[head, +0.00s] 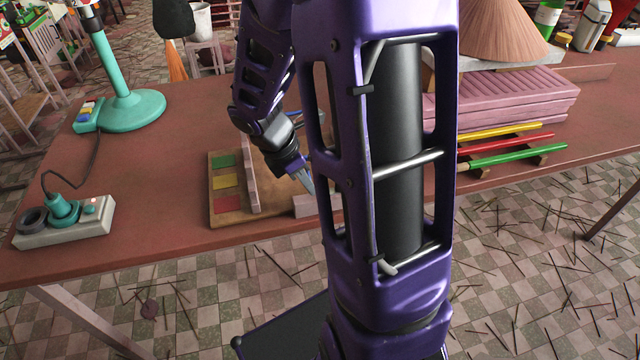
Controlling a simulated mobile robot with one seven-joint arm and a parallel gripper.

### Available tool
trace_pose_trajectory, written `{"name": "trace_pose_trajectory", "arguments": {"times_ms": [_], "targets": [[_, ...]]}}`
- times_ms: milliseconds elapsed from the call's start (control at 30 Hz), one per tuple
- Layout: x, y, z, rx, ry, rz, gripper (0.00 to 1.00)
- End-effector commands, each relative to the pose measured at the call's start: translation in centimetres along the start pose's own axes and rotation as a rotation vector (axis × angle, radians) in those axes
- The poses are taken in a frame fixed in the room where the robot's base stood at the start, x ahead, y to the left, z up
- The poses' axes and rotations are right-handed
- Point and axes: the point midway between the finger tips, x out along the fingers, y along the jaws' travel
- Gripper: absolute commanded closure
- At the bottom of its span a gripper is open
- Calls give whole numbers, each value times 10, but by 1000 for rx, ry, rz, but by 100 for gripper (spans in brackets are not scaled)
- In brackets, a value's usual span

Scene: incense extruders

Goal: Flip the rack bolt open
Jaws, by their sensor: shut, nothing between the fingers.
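A small wooden board (231,215) lies near the front edge of the table, with green, yellow and red squares on its left side. An upright pinkish wooden strip (251,181) runs along it, and a small pale block (303,206) sits at its front right. My purple gripper (307,184) is shut and empty, pointing down over the right part of this board. Whether its tips touch anything cannot be told. No bolt can be made out clearly; my large purple arm link hides the area right of the gripper.
The brown table (160,180) has free room left of the board. A power strip (65,222) with a teal plug and a teal lamp stand (133,108) are at the left. Coloured rods (512,150) on a holder and stacked pink slabs (510,98) are at the right.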

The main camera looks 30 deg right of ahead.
Motion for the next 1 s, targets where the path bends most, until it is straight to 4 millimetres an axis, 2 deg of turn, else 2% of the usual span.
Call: {"name": "trace_pose_trajectory", "arguments": {"times_ms": [33, 133, 267, 400, 567, 1000], "targets": [[-19, 1, 3, 3, -1, 8, 100], [-41, 1, 3, 3, 0, 7, 100], [-63, 1, 2, 1, -1, 6, 100], [-77, 1, 2, 2, -1, 5, 100], [-83, 0, 1, 1, 0, 1, 100], [-83, 0, 1, 1, 0, 1, 100]]}}
